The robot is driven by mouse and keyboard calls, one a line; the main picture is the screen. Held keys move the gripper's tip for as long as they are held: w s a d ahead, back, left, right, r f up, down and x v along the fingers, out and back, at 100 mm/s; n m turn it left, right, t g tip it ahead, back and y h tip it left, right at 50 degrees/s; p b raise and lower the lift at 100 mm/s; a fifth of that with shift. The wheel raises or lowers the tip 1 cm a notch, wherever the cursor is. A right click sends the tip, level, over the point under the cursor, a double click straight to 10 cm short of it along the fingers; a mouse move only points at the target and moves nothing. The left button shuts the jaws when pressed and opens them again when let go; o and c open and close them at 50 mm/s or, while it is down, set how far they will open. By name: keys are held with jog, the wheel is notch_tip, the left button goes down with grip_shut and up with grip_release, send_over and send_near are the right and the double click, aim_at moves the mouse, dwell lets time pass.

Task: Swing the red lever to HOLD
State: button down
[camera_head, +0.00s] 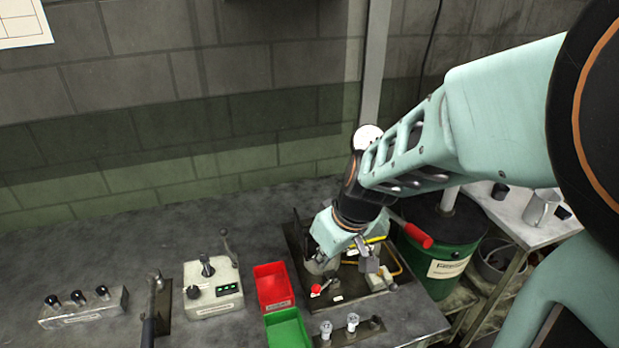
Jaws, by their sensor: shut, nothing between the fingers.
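A smaller red knob (316,289) sits at the front left of a dark plate (345,296) on the bench. I cannot tell for certain which of these is the red lever, and no HOLD marking can be read. My gripper (369,262) is shut and empty over the dark plate, between the two red parts. My wrist hides much of the plate's back and the inner end of the red grip's rod.
Red (273,288) and green (288,329) bins stand left of the plate. The green drum (440,265) and a cart (515,222) stand right. The bench's back left is clear.

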jog(key=b+x, duration=0.4)
jog(key=x, duration=0.5)
jog(key=shift+f+b, duration=0.3)
jog(key=shift+b, duration=0.05)
jog(key=shift+d+f+b, duration=0.1)
jog(key=shift+b, duration=0.35)
jog(key=shift+s+n, duration=0.1)
jog(key=shift+n, duration=0.2)
